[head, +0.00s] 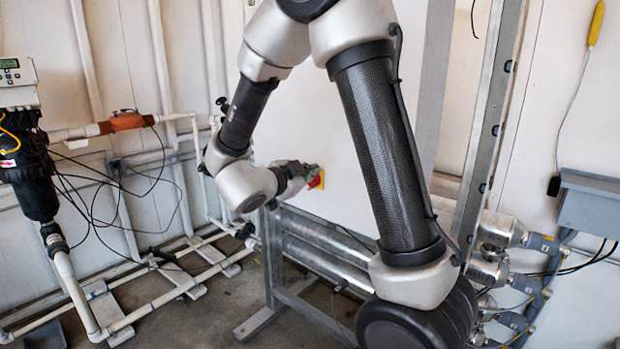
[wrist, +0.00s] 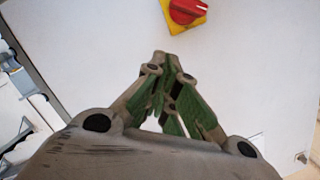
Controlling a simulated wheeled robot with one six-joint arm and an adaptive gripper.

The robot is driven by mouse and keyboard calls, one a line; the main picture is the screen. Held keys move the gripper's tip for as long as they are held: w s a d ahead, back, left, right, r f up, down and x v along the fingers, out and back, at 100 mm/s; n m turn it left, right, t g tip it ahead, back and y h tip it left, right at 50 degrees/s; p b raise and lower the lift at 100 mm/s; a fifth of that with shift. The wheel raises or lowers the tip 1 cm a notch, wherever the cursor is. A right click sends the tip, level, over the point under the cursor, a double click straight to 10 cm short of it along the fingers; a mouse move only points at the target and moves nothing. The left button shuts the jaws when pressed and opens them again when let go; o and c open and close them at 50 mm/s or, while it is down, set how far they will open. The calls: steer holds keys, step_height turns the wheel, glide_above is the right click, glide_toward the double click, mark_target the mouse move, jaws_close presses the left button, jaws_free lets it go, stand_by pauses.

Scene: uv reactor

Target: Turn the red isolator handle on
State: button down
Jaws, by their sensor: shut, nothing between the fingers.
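The red isolator handle (wrist: 187,10) sits on a yellow plate (wrist: 176,27) at the top of the wrist view, with a white mark on the handle. In the head view the red handle (head: 316,181) shows only in part, beside my gripper (head: 306,172), on a pale cabinet panel. In the wrist view my gripper (wrist: 160,58) has green-lined fingers that come together at the tips. It is shut and empty. Its tips lie below the yellow plate in the picture. I cannot tell the exact gap between the tips and the handle.
The pale cabinet panel (head: 345,130) stands on a metal frame with steel tubes (head: 318,240) below it. White pipes and a black filter housing (head: 30,180) stand at the left. A grey box (head: 590,203) is on the right wall. Bare floor (head: 215,310) shows at the lower left.

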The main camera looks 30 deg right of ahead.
steer(key=x, duration=0.8)
steer(key=shift+w+d+f, duration=0.1)
steer(key=shift+w+d, duration=0.05)
steer(key=shift+d, duration=0.2)
steer(key=w+f, duration=0.1)
steer(key=w+a+f, duration=0.1)
steer(key=shift+f, duration=0.3)
steer(key=shift+w+a+f, duration=0.1)
steer(key=shift+w+f, duration=0.05)
steer(key=shift+f, duration=0.1)
